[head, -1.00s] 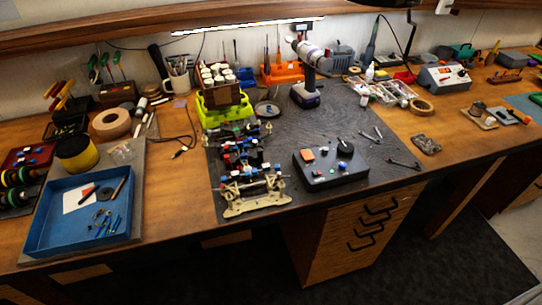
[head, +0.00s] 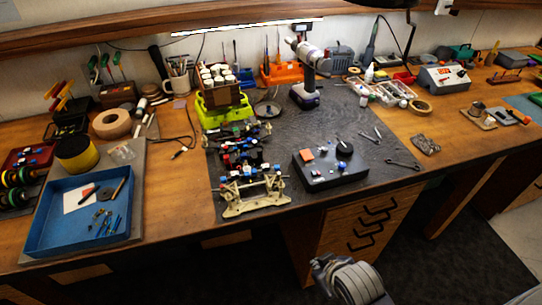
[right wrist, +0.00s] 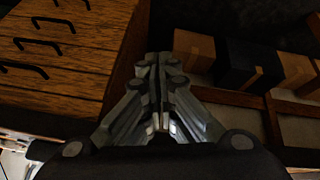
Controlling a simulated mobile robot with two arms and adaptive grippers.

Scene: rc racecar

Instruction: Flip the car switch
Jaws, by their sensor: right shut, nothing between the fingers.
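The RC car chassis (head: 255,195), with a beige front end and blue and red parts, sits on the dark mat left of centre in the head view. A dark grey control box (head: 332,176) stands to its right, with an orange-red square part, a black knob and small coloured buttons on top. I cannot tell which small part is the car switch. My right gripper (head: 345,281) is at the bottom of the head view, in front of the bench and apart from the car and box. In the right wrist view its fingers (right wrist: 160,62) are shut and empty. My left gripper is not in view.
A blue tray (head: 40,236) with small parts lies at the left. A green bin (head: 215,121) and a drill (head: 305,92) stand behind the car. Wooden drawers with black handles (head: 365,240) are under the bench. Bare mat lies between drill and box.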

